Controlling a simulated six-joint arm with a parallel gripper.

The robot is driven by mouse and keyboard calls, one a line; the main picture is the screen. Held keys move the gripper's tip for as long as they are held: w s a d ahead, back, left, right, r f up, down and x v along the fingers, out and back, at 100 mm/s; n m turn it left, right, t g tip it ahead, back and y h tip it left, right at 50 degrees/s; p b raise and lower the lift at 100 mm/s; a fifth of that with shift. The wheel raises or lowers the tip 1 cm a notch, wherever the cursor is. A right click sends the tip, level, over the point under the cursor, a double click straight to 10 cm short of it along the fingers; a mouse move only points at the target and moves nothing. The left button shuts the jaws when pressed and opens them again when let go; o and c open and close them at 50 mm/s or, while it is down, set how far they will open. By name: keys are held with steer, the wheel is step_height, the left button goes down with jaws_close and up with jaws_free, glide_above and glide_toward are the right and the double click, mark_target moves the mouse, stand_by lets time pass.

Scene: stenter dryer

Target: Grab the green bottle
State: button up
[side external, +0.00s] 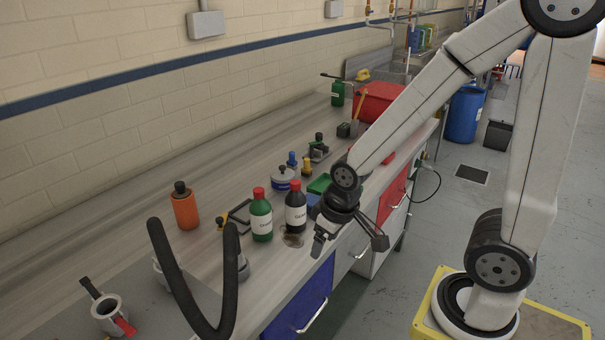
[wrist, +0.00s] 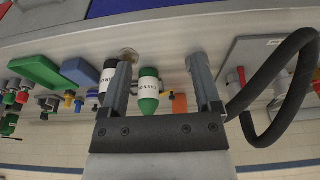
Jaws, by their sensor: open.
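The green bottle (side external: 261,218) has a red cap and a white label, and stands upright on the bench. A dark bottle (side external: 296,208) with a red cap and white label stands just to its right. My gripper (side external: 350,242) is open and empty, near the bench's front edge, right of both bottles and apart from the green one. In the wrist view the scene is upside down. There the green bottle (wrist: 148,104) shows between the two spread fingers of my gripper (wrist: 160,72). The dark bottle (wrist: 106,78) is partly hidden behind the left finger.
An orange bottle (side external: 185,208) stands behind and left. A black curved hose (side external: 182,290) loops up at the bench's near left. A blue-lidded pot (side external: 283,179), a green block (side external: 320,184) and a red bin (side external: 378,100) lie farther along. Blue drawers (side external: 302,300) front the bench.

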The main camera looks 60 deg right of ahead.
steer(key=r+n+t+y, duration=0.1)
steer(key=n+t+y, duration=0.5)
steer(key=t, duration=0.3)
glide_above(261, 214)
steer(key=s+d, duration=0.3)
steer(key=d, duration=0.2)
steer(key=shift+w+a+r, duration=0.1)
steer(key=shift+a+r, duration=0.05)
steer(key=shift+a, duration=0.1)
steer(key=shift+x, duration=3.9)
steer(key=shift+r, duration=0.15)
